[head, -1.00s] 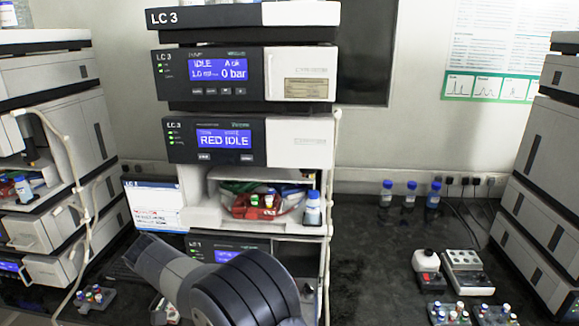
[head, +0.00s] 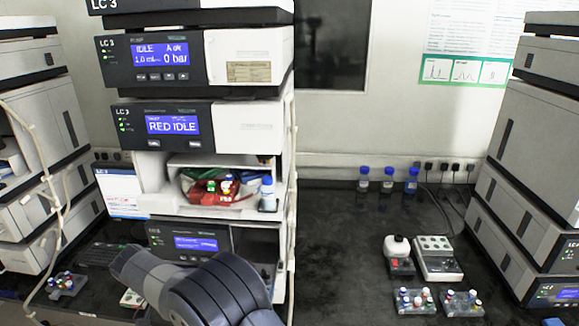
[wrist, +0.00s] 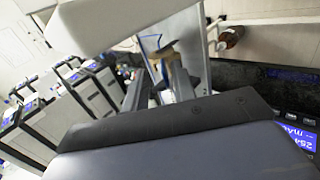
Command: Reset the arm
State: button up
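My arm shows in the head view at the lower left, its grey links bent in front of the LC 3 stack (head: 205,130). My gripper is hidden in the head view. In the wrist view, two dark fingers of my gripper (wrist: 159,86) stand apart behind a dark bar, with a gap between them. I see nothing clearly held in the gap; the strip seen through it is blurred and tilted.
Side stacks stand at left (head: 40,130) and right (head: 530,150). The LC 3 bay holds a red tray (head: 205,197) and a blue-capped bottle (head: 267,195). Two vial racks (head: 415,301) (head: 461,302) and a white-topped mixer (head: 398,255) sit on the right. The dark bench (head: 335,250) is clear mid-right.

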jog(key=shift+s+a+r+y, duration=0.1)
jog(key=shift+a+r+y, duration=0.1)
jog(key=shift+y, duration=0.2)
jog(key=shift+d+r+y, duration=0.1)
jog(key=shift+d+y, duration=0.3)
jog(key=shift+y, duration=0.4)
jog(key=shift+d, duration=0.1)
jog(key=shift+r, duration=0.1)
